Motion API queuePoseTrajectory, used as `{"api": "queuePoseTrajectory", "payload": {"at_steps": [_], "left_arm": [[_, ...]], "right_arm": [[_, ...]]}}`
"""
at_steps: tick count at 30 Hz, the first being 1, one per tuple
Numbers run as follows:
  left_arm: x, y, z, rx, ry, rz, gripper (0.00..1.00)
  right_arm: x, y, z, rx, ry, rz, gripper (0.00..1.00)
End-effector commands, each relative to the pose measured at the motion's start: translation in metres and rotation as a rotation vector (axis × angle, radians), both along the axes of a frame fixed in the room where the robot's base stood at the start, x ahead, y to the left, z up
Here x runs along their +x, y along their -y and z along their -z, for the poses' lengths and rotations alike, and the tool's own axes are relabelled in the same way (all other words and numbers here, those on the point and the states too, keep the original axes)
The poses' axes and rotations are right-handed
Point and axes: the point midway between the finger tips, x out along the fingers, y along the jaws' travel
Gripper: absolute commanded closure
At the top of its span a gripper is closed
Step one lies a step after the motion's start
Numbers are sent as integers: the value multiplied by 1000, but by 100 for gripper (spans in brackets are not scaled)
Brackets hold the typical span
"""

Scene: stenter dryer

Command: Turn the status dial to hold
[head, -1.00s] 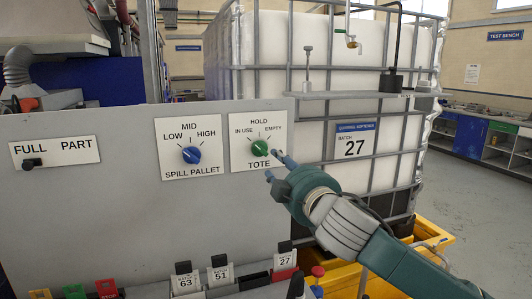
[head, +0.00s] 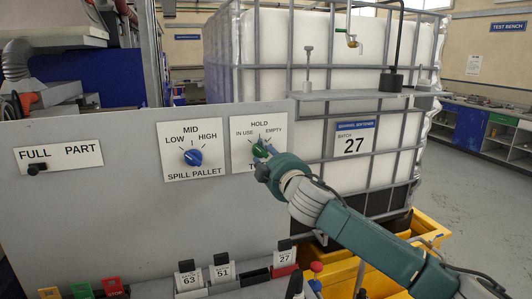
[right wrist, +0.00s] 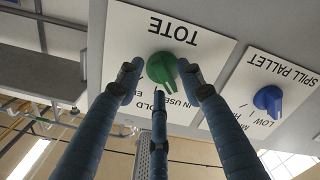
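The green status dial (head: 259,149) sits on the white TOTE plate (head: 243,128), labelled IN USE, HOLD and EMPTY. The right wrist view shows the dial (right wrist: 161,67) upside down, its narrow end seeming to point towards IN USE. My right gripper (head: 265,160) is at the dial and hides part of it and most of the word TOTE. In the right wrist view my right gripper's (right wrist: 159,76) fingers stand apart on both sides of the dial, with a small gap visible at the sides. My left gripper is not in view.
A blue SPILL PALLET dial (head: 193,157) is left of the TOTE plate. A FULL/PART slider (head: 37,168) is farther left. Card holders (head: 222,272) line the panel's lower edge. A caged white tote (head: 310,50) stands behind, above a yellow pallet (head: 430,232).

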Motion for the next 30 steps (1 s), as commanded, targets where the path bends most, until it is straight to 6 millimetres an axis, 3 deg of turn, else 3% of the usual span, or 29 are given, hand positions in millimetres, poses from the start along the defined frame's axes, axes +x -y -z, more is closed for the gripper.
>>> {"api": "queuePoseTrajectory", "payload": {"at_steps": [5,11,22,30], "left_arm": [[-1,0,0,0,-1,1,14],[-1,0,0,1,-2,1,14],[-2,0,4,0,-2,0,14],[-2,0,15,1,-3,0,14]], "right_arm": [[0,0,0,0,1,-1,62],[0,0,0,0,0,0,100],[0,0,2,35,-11,0,100],[0,0,4,188,-62,-2,100]]}}
